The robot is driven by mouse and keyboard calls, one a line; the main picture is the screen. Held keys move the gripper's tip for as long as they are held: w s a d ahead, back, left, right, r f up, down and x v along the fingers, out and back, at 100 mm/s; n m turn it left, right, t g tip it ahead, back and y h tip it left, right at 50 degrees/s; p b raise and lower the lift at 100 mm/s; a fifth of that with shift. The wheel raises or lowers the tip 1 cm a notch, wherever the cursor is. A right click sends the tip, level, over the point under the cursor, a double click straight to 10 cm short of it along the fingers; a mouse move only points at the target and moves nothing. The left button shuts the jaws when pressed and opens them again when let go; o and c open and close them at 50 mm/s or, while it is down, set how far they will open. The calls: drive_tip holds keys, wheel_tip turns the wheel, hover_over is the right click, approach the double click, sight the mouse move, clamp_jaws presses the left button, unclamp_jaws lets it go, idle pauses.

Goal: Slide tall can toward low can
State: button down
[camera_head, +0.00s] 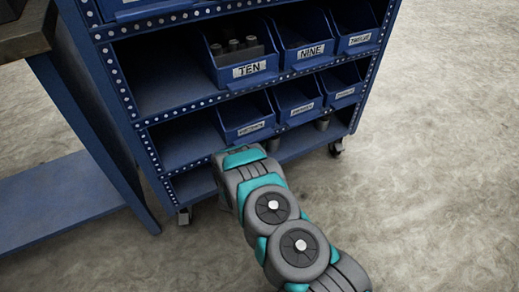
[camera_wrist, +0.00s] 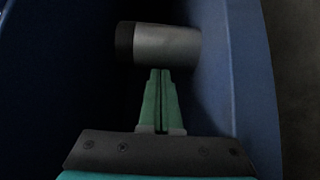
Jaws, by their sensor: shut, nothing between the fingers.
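In the wrist view, a grey metallic can (camera_wrist: 166,44) with a dark end lies across the picture just beyond my fingertips. My gripper (camera_wrist: 160,72) is shut and empty, its green fingers together and pointing at the can's side. The tips are at or very near the can; I cannot tell if they touch. In the head view my arm reaches into the lowest shelf of the blue rack, and its fingers are hidden. One grey can (camera_head: 322,124) shows on that shelf to the right, and another grey piece (camera_head: 272,144) shows beside my wrist. I cannot tell which is tall or low.
Blue surfaces flank my gripper closely in the wrist view. A blue bench (camera_head: 60,205) stands at left. Open floor (camera_head: 430,160) lies at right.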

drive_tip(key=w+d+p, duration=0.1)
drive_tip(key=w+d, duration=0.2)
drive_tip(key=d, duration=0.2)
drive_tip(key=w+d, duration=0.4)
drive_tip(key=d, duration=0.2)
drive_tip(key=w+d+p, duration=0.1)
drive_tip(key=w+d, duration=0.3)
drive_tip(key=d, duration=0.1)
drive_tip(key=shift+d+p, duration=0.15)
drive_tip(key=shift+p, duration=0.2)
